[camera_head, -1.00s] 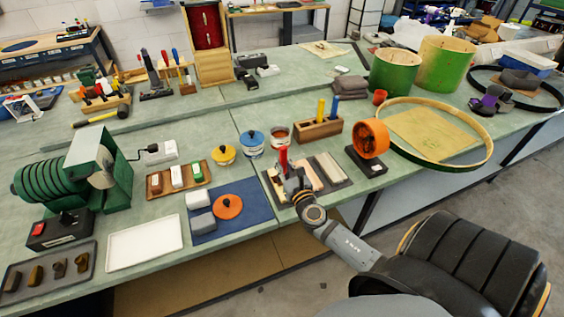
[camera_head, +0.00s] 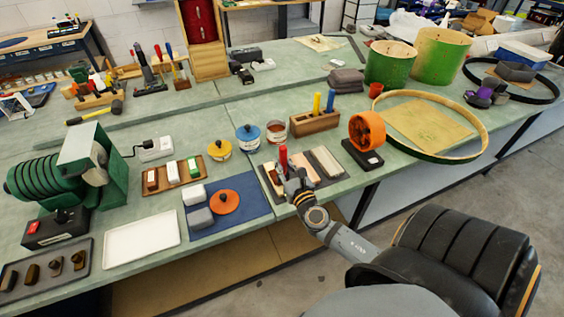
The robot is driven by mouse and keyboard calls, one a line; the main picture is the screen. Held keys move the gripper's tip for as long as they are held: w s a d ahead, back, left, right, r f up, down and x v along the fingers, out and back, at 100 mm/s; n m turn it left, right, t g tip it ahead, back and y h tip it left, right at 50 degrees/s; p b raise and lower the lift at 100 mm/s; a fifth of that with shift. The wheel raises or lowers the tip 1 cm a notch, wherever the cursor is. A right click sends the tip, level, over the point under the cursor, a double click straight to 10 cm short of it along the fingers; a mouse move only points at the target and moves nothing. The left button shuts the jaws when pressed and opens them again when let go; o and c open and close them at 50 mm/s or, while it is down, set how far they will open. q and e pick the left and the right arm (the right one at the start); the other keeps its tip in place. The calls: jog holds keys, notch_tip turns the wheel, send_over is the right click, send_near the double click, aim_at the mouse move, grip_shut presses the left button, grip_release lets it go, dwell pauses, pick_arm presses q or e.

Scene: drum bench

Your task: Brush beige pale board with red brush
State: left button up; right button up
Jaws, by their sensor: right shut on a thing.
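My right gripper (camera_head: 296,183) is shut on the red brush (camera_head: 284,158), whose red handle stands up out of the jaws. It is over the left part of a dark mat (camera_head: 345,178) that carries several wooden boards. A beige pale board (camera_head: 305,167) lies just right of the gripper, and another light board (camera_head: 326,161) lies further right. The gripper hides the brush's lower end and part of the boards, so I cannot tell whether the bristles touch a board. My left gripper is not in view.
An orange fan (camera_head: 367,132) stands right of the mat. A wooden block (camera_head: 315,122) with blue and yellow handles and several tins, including a blue one (camera_head: 248,138), stand behind. A blue cloth (camera_head: 250,204) with an orange disc lies to the left. A large wooden hoop (camera_head: 484,140) lies right.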

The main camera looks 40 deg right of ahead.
jog(key=shift+v, duration=1.05)
jog(key=shift+w, duration=0.1)
jog(key=shift+x, duration=1.45)
jog(key=shift+w, duration=0.1)
jog(key=x, duration=0.3)
jog(key=shift+p, duration=0.3)
jog(key=shift+x, duration=1.45)
